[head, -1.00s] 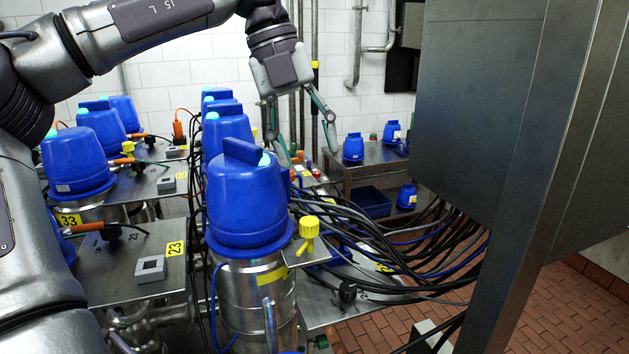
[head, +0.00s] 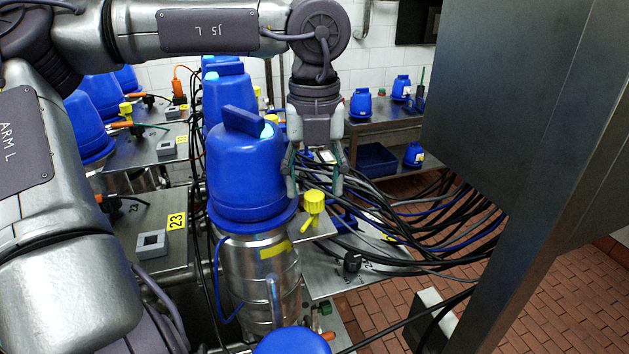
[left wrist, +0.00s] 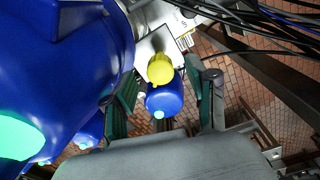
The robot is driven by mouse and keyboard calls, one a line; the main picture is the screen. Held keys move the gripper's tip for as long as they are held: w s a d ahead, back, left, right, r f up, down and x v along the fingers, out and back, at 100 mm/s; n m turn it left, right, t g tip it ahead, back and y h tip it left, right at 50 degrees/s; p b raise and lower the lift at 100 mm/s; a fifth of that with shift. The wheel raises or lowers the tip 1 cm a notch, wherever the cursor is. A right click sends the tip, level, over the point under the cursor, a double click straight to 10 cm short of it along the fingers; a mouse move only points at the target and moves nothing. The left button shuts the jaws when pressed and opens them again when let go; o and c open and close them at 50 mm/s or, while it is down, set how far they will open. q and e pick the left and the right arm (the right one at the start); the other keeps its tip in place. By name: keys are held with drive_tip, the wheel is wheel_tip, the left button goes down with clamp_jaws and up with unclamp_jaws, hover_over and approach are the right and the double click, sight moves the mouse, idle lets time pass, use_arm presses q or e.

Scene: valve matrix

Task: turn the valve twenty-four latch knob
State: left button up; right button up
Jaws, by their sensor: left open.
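The yellow latch knob (head: 314,203) stands on a small metal plate beside a large blue-capped valve (head: 247,165) with a steel body. The number of this valve is not readable. My left gripper (head: 315,190) hangs fingers down behind and just above the knob, open, with a finger toward either side of it in the picture. In the left wrist view the yellow knob (left wrist: 160,69) shows between the two spread fingers (left wrist: 162,85), with nothing gripped. Whether a finger touches it, I cannot tell. My right gripper is not in view.
The blue cap stands close to the left of my left gripper. Black cables (head: 420,225) run to the right, toward a large metal cabinet (head: 505,110). Another blue cap (head: 292,342) is below in front. A plate labelled 23 (head: 177,221) lies left. A back table holds blue caps.

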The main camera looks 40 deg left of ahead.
use_arm(q)
drive_tip(key=shift+s+d+f, duration=0.1)
drive_tip(key=shift+f, duration=0.75)
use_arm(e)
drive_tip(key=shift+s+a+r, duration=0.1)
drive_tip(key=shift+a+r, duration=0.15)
use_arm(q)
drive_tip(key=shift+c, duration=0.2)
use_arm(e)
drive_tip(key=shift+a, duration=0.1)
use_arm(q)
clamp_jaws()
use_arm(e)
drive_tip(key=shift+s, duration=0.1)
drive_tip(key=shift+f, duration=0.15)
